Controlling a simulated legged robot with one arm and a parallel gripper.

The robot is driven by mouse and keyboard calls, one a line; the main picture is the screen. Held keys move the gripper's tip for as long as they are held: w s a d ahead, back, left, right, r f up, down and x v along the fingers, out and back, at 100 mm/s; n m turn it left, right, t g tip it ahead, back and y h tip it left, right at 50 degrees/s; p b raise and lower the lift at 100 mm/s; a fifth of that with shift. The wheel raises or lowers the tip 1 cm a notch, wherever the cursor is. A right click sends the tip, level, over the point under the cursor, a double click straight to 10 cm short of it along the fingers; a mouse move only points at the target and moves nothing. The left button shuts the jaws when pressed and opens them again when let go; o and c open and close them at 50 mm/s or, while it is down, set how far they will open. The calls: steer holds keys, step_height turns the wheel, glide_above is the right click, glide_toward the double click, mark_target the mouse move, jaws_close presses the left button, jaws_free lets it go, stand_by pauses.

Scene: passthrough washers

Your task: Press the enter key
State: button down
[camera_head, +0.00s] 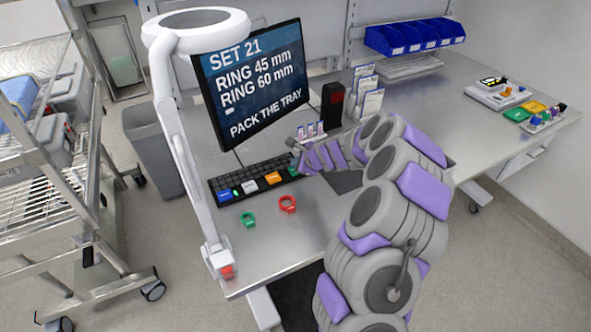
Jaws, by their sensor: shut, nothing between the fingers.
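A black keyboard (243,177) lies on the steel bench in front of the monitor. Along its near edge are large coloured keys: a blue key (224,195), a white key (250,186), an orange key (273,178) and a green key (293,171). The labels are too small to read, so I cannot tell which is enter. My gripper (297,152) is shut and empty over the keyboard's right end, close to the green key. I cannot tell whether it touches anything. My arm hides what lies right of the keyboard.
A monitor (253,85) reads SET 21, RING 45 mm, RING 60 mm, PACK THE TRAY. A green ring (248,219) and a red ring (288,204) lie in front of the keyboard. A white lamp arm (180,150) stands at left. Small card stands (369,95) stand behind my arm.

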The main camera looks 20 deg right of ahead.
steer(key=shift+f, duration=0.45)
stand_by(0.6)
steer(key=shift+r+p, duration=0.8)
steer(key=shift+r, duration=0.1)
step_height(320, 180, up, 5)
steer(key=p, duration=0.5)
stand_by(0.8)
